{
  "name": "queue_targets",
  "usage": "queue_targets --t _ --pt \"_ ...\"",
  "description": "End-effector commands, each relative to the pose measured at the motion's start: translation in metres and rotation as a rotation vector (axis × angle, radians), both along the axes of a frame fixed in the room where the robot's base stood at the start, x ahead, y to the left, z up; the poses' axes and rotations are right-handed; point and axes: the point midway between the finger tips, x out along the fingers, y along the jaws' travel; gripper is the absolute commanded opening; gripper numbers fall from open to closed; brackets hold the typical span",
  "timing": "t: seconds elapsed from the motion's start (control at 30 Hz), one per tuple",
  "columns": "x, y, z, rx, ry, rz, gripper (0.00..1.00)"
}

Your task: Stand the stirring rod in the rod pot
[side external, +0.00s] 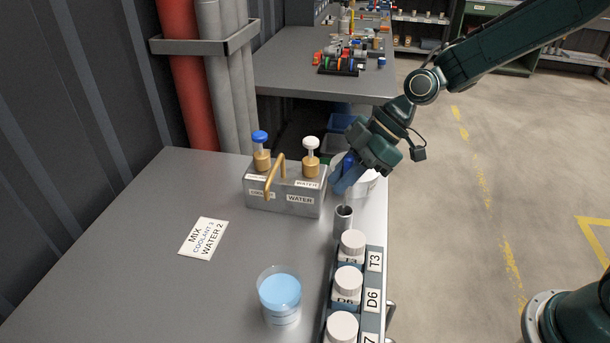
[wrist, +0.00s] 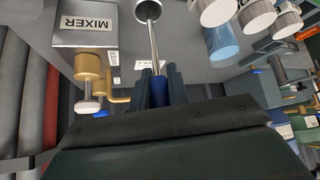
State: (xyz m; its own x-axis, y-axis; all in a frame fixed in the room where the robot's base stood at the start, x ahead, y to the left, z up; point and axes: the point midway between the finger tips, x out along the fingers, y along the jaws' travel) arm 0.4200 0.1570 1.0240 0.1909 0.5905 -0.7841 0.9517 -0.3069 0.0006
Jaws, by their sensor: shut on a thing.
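My gripper (wrist: 158,80) is shut on the blue handle of the stirring rod (wrist: 153,48), whose thin metal shaft runs away from the fingers. The rod pot (side external: 343,222) is a small grey open cylinder near the table's right edge. In the side view my gripper (side external: 345,182) is just above and behind the pot. In the wrist view the shaft's far end meets the mouth of the rod pot (wrist: 148,11); I cannot tell whether the tip is inside or over it. In the side view the shaft is not clearly visible.
A metal caddy (side external: 285,202) with two brass-based dispensers stands left of the pot. A rack of white-capped bottles (side external: 348,282) and a beaker of blue liquid (side external: 280,295) are in front. A white container (side external: 369,184) is behind the gripper. The table's left is mostly clear.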

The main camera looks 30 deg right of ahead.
Motion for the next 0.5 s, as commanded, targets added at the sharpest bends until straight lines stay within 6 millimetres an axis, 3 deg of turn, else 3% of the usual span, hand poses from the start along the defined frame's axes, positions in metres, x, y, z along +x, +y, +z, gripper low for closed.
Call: queue_targets --t 0.33,0.37,0.5 --pt "-0.0001 -0.0001 -0.0013 0.000 0.000 0.000 0.00" --pt "-0.0001 -0.0001 -0.0013 0.000 0.000 0.000 0.18" --pt "-0.0001 -0.0001 -0.0013 0.000 0.001 -0.001 0.42"
